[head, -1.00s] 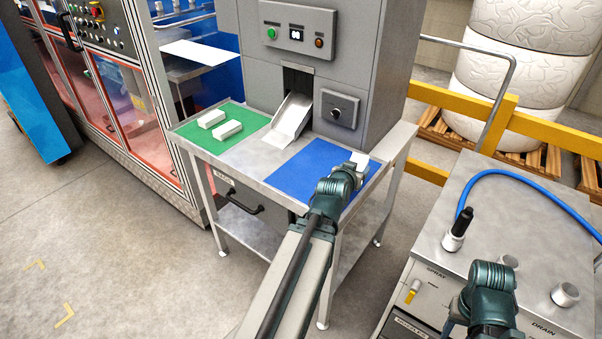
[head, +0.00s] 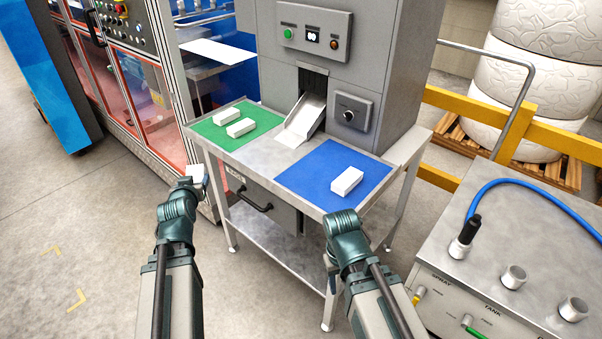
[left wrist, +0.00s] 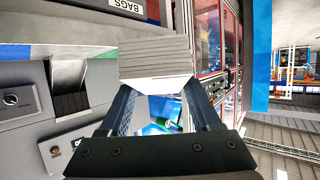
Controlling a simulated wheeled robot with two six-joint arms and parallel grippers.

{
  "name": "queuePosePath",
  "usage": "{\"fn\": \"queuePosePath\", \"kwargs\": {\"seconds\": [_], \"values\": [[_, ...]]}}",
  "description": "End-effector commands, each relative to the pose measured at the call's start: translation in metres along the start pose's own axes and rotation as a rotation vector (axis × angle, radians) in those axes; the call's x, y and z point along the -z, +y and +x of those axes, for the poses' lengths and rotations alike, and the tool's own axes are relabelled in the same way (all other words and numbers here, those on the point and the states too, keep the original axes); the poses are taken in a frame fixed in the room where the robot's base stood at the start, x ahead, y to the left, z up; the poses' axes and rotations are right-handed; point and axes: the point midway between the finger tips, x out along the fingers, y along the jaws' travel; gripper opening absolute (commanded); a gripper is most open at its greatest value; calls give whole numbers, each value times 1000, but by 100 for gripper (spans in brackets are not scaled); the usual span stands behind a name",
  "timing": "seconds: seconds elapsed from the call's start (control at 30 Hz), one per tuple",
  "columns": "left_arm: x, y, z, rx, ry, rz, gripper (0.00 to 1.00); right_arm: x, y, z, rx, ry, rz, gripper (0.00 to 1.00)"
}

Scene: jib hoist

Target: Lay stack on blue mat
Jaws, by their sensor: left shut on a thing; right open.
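The blue mat (head: 312,172) lies on the right side of the steel table. A white stack (head: 347,181) lies on its right front part. My left gripper (head: 190,182) is shut on another white stack (head: 196,171), held left of the table's front edge, clear of both mats. In the left wrist view that stack (left wrist: 155,62) sits between the fingers, with its layered side showing. My right gripper (head: 346,226) is near the table's front edge, in front of the blue mat. It is open, its fingertips hard to make out.
A green mat (head: 212,132) with two white stacks (head: 241,127) covers the table's left. A chute (head: 305,115) from the grey machine ends between the mats. A steel cabinet (head: 520,235) with a blue hose stands right. Open floor lies left.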

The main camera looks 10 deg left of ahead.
Motion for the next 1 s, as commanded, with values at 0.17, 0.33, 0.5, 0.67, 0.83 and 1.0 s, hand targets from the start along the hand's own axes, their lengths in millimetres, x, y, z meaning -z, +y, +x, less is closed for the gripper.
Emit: {"fn": "queuePosePath", "kwargs": {"seconds": [0.17,0.33,0.5,0.67,0.83,1.0], "values": [[2,19,5,-46,-23,18,6,0,1,-5,0,0,0,50],[3,88,14,-218,-106,101,6,-1,2,-18,0,0,0,50],[-4,177,10,-449,-199,239,6,-2,3,-32,0,0,0,50],[-13,244,-4,-633,-257,366,6,-2,4,-40,0,0,0,50],[-20,281,-16,-742,-286,448,6,-3,4,-44,0,0,0,50],[-24,291,-21,-773,-294,473,6,-3,4,-44,0,0,0,50]]}}
